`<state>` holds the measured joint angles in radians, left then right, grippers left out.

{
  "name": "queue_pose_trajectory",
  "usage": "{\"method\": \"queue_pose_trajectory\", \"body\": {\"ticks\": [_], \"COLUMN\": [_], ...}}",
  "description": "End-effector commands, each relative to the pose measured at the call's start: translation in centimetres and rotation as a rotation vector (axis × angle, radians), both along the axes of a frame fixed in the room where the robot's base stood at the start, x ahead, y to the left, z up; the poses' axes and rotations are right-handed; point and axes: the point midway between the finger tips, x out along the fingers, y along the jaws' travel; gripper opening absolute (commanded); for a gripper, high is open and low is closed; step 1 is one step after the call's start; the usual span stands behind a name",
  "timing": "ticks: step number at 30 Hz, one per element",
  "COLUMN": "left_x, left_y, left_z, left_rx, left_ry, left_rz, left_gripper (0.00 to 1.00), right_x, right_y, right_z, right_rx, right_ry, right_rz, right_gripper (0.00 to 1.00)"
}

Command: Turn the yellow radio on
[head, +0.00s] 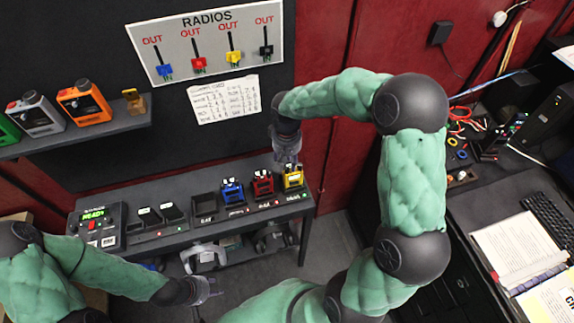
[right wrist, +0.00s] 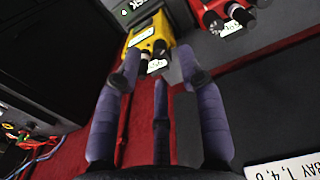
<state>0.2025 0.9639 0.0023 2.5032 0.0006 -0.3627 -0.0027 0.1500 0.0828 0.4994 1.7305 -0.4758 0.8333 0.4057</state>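The yellow radio (head: 292,177) stands upright in the rightmost slot of the dark bench. In the right wrist view the yellow radio (right wrist: 153,38) lies just beyond my fingertips, with dark and white parts on top. My right gripper (head: 288,160) is above the radio in the head view. In the wrist view my right gripper (right wrist: 157,72) has its fingers apart with nothing held between them. Whether a finger touches the radio I cannot tell. My left gripper (head: 212,288) is empty and open, low in front of the bench.
Red (head: 262,183) and blue (head: 232,190) radios stand left of the yellow one. A RADIOS panel (head: 207,75) with coloured switches hangs above. An orange radio (head: 84,102) and others sit on a shelf at left. A cluttered desk (head: 470,205) is at right.

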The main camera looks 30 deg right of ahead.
Motion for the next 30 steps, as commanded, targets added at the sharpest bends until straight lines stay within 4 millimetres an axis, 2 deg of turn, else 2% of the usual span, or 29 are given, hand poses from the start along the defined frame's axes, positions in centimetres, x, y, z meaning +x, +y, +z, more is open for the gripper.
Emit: {"method": "queue_pose_trajectory", "body": {"ticks": [1,6,13,18,30], "left_x": [0.0,0.0,0.0,0.0,0.0], "left_y": [0.0,0.0,0.0,0.0,0.0], "left_z": [0.0,0.0,0.0,0.0,0.0], "left_rx": [0.000,0.000,0.000,0.000,0.000], "left_ry": [0.000,0.000,0.000,0.000,0.000], "left_rz": [0.000,0.000,0.000,0.000,0.000], "left_gripper": [0.40,0.40,0.40,0.40,0.40], "right_x": [0.2,0.1,0.1,0.0,0.0], "right_y": [0.0,0.0,0.0,0.0,0.0], "right_z": [1.2,4.6,7.9,8.8,8.9], "right_rx": [-0.002,-0.001,-0.001,0.000,0.000], "right_ry": [-0.007,-0.005,-0.003,0.000,0.000], "right_rz": [0.001,0.001,0.001,0.001,0.001], "right_gripper": [0.39,0.39,0.39,0.39,0.39]}}
